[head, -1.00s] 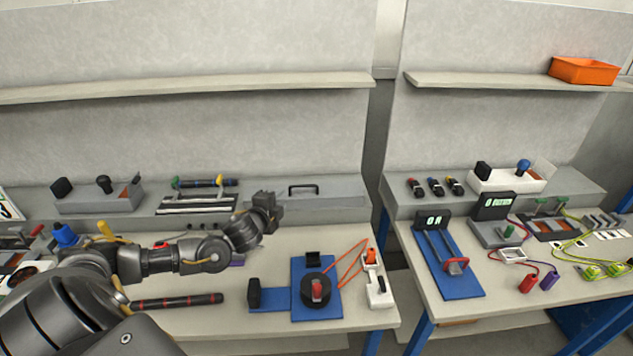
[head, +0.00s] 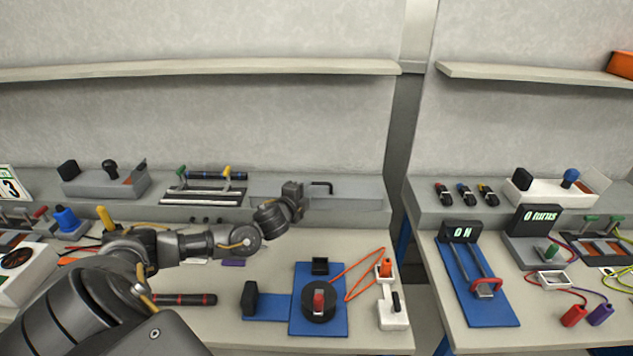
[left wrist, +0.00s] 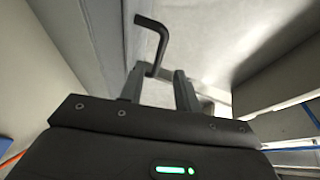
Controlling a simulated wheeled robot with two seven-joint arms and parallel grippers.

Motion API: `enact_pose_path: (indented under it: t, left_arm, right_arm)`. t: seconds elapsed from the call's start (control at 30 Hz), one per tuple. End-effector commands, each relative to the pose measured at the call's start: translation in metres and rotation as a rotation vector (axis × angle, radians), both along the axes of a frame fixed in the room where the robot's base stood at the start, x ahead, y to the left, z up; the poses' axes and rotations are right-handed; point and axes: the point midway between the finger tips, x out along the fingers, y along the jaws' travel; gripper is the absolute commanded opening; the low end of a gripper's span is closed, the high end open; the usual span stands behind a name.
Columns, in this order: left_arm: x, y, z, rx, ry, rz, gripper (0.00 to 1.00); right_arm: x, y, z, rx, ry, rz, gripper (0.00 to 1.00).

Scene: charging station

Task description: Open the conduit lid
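The conduit lid (head: 355,195) is a flat grey cover on the long grey ledge at the back of the table, and it looks closed. Its black bar handle (head: 323,186) stands up from it, partly hidden behind my left gripper. My left gripper (head: 294,187) is just left of the handle in the head view. In the left wrist view, the fingers of my left gripper (left wrist: 160,85) are apart, with the handle (left wrist: 155,40) ahead of and partly between them. I cannot tell whether they touch it. My right gripper is not in view.
A green-and-yellow-ended bar fixture (head: 205,190) sits left of the lid on the ledge. A blue board with a black reel (head: 318,308) and an orange cable lie in front. A shelf (head: 200,70) runs above. A gap separates the right-hand table.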

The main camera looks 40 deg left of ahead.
Motion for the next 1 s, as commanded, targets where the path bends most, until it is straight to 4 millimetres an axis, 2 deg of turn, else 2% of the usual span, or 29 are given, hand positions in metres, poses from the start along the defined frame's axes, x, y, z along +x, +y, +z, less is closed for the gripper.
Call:
enact_pose_path:
  t: [0.2, 0.4, 0.6, 0.9, 0.93, 1.0]
  left_arm:
    - [0.039, 0.012, -0.004, 0.0, -0.002, 0.004, 0.33]
    - [0.065, 0.019, -0.011, -0.002, -0.001, 0.006, 0.33]
    - [0.077, 0.022, -0.015, -0.002, 0.001, 0.004, 0.33]
    - [0.078, 0.023, -0.015, -0.001, 0.001, 0.004, 0.33]
    - [0.078, 0.023, -0.015, -0.001, 0.001, 0.004, 0.31]
    - [0.078, 0.023, -0.015, 0.0, 0.0, 0.004, 0.22]
  right_arm:
    - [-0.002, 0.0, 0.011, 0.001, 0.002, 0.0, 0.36]
    - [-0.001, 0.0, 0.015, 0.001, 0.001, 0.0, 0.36]
    - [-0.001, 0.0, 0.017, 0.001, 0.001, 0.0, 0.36]
    - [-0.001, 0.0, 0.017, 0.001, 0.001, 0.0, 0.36]
    - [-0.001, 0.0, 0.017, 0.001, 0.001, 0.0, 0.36]
    - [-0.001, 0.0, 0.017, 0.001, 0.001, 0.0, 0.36]
